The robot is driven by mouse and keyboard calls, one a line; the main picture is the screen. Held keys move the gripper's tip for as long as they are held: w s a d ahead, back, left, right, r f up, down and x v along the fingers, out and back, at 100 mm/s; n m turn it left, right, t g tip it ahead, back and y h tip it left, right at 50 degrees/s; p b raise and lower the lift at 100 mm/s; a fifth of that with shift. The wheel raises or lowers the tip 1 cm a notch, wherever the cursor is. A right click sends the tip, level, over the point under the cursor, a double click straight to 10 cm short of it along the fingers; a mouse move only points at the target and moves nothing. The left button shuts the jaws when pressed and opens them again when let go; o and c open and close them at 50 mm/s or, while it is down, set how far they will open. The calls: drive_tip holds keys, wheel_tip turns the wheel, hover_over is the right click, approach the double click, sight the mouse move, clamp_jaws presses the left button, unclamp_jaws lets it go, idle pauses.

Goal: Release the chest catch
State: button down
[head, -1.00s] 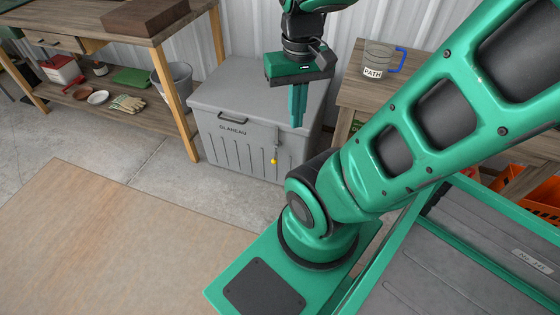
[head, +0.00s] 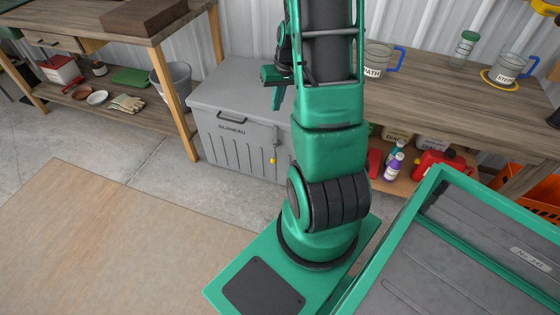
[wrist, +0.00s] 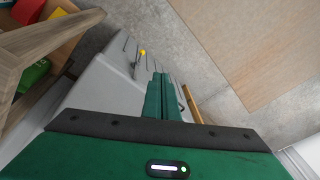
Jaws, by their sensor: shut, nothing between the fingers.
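The grey chest (head: 215,134) stands on the floor against the wall, lid down, with a dark handle (head: 231,118) on its front. The catch hangs on its front face near the right, with a yellow end (head: 274,160). In the wrist view the yellow end (wrist: 142,52) shows beyond my fingertips, a little to the left. My gripper (head: 276,106) is shut and empty, its fingers pointing down over the chest's lid area, apart from the yellow end. The shut fingers also show in the wrist view (wrist: 160,76). My arm hides the chest's right part in the head view.
A wooden bench (head: 440,88) stands right of the chest, with mugs on top and bottles below. A workbench (head: 90,30) stands at the left, with a bucket (head: 172,82) by its leg. Open floor and a wooden board (head: 100,230) lie in front.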

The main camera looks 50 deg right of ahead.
drive_tip(key=w+d+f+t, duration=0.1)
drive_tip(key=d+f, duration=0.2)
drive_tip(key=f, duration=0.3)
drive_tip(key=w+d+f+m, duration=0.1)
drive_tip(key=d+f, duration=0.2)
drive_tip(key=f, duration=0.3)
drive_tip(key=w+d+f+t, duration=0.1)
drive_tip(key=d+f, duration=0.2)
drive_tip(key=f, duration=0.4)
drive_tip(key=s+d+f+m+t, duration=0.1)
drive_tip(key=s+f, duration=0.1)
drive_tip(key=f, duration=0.6)
drive_tip(key=s+d+f+m+t, duration=0.1)
drive_tip(key=s+d+f+m, duration=0.1)
drive_tip(key=f, duration=0.7)
drive_tip(key=shift+s+d+h, duration=0.15)
drive_tip(key=shift+s+h, duration=0.25)
drive_tip(key=shift+s, duration=0.05)
drive_tip(key=w+a+f, duration=0.1)
drive_tip(key=w+f, duration=0.7)
drive_tip(key=f, duration=0.1)
drive_tip(key=shift+w+a, duration=0.35)
drive_tip(key=shift+a, duration=0.1)
